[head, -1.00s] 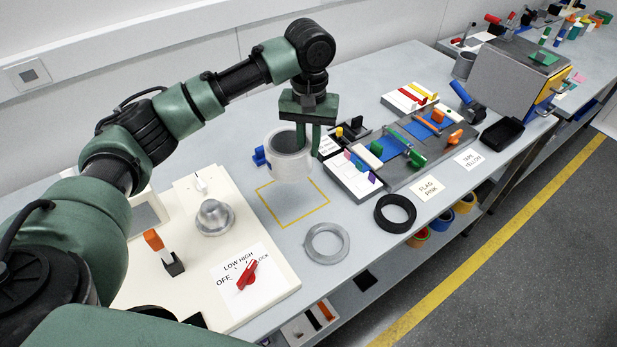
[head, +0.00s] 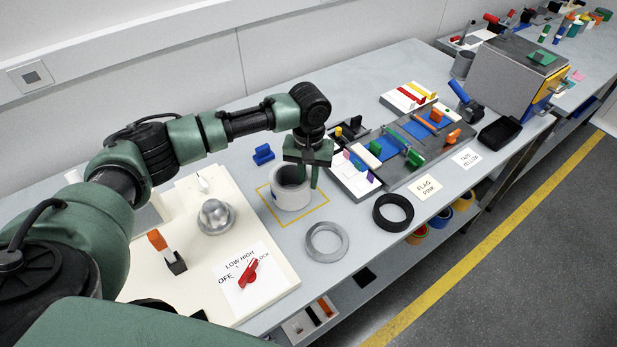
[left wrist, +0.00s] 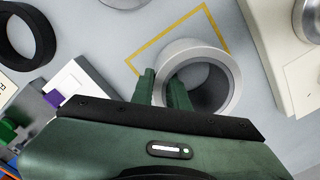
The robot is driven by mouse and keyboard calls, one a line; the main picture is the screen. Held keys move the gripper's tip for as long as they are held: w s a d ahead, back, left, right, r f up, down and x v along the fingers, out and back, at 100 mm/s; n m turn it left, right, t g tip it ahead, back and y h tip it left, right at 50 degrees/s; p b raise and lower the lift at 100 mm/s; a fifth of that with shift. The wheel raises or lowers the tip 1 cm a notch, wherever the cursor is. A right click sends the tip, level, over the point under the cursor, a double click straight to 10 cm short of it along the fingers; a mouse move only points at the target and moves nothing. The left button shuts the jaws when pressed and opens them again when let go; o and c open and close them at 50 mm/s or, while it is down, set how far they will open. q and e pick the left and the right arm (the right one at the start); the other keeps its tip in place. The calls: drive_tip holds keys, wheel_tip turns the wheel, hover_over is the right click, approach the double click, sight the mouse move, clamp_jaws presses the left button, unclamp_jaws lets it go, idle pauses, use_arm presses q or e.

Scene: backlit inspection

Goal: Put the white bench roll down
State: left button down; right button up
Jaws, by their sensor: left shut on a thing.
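The white bench roll (head: 291,197) is a short, wide hollow cylinder, upright over the yellow outlined square (head: 323,223) on the grey bench. My left gripper (head: 308,176) points down at its right side and is shut on its wall. In the left wrist view, one finger is inside the hollow of the roll (left wrist: 228,66) and one outside. The roll's base is at or very near the bench top; I cannot tell whether it touches. My right gripper is not in view.
A grey ring (head: 327,254) lies in front of the square, and a black ring (head: 393,226) to its right. A blue block (head: 263,154) sits behind. A cream panel (head: 190,270) with a red knob is at left. Sorting trays (head: 400,165) stand at right.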

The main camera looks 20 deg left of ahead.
use_arm(q)
drive_tip(key=c, duration=1.4)
unclamp_jaws()
drive_tip(key=shift+f, duration=0.1)
drive_tip(key=shift+r+b, duration=1.3)
drive_tip(key=shift+r, duration=4.85)
